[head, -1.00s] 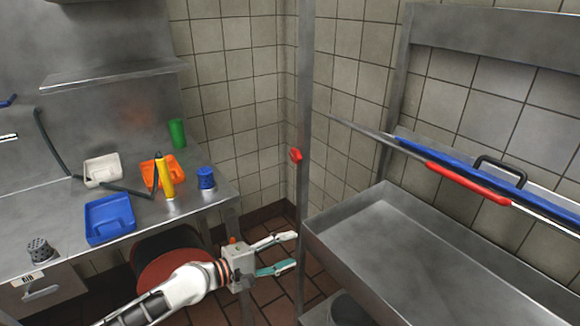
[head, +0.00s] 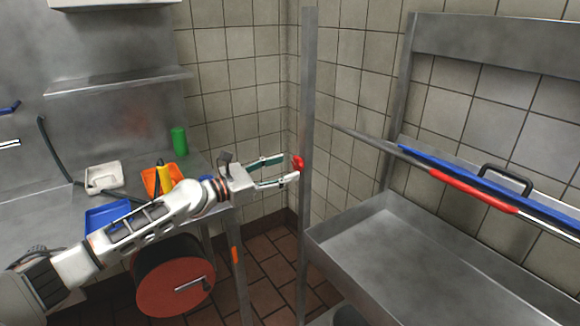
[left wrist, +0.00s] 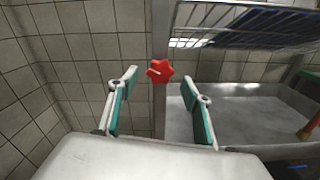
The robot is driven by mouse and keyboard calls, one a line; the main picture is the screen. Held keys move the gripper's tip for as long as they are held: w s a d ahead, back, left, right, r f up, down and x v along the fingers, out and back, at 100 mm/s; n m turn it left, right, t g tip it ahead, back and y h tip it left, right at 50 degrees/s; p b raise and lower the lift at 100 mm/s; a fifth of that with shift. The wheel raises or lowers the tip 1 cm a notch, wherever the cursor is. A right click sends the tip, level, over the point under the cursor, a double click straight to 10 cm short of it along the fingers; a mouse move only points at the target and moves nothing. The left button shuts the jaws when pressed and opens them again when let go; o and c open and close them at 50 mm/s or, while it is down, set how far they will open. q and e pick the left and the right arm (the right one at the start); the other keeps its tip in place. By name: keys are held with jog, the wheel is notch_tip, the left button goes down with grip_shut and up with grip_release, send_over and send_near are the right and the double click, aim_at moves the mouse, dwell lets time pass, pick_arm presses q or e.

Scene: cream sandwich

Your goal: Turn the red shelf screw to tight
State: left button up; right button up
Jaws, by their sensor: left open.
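The red shelf screw (head: 298,163) is a star-shaped knob on the upright steel post (head: 307,90). It also shows in the left wrist view (left wrist: 159,71), just beyond my fingertips and between them. My left gripper (head: 289,168) is open at the height of the screw, its fingertips close to it. In the left wrist view the left gripper (left wrist: 158,80) has its two fingers spread on either side of the knob, with nothing held. I cannot tell whether a fingertip touches it. My right gripper is not in view.
A steel sink (head: 330,240) stands right of the post, with blue and red long-handled tools above it. A counter at left carries a blue tray (head: 105,212), a white tray (head: 103,178) and a green cup (head: 179,141).

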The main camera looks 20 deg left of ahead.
aim_at(299, 164)
pick_arm(q)
jog(key=shift+x, duration=1.35)
jog(key=c, duration=1.1)
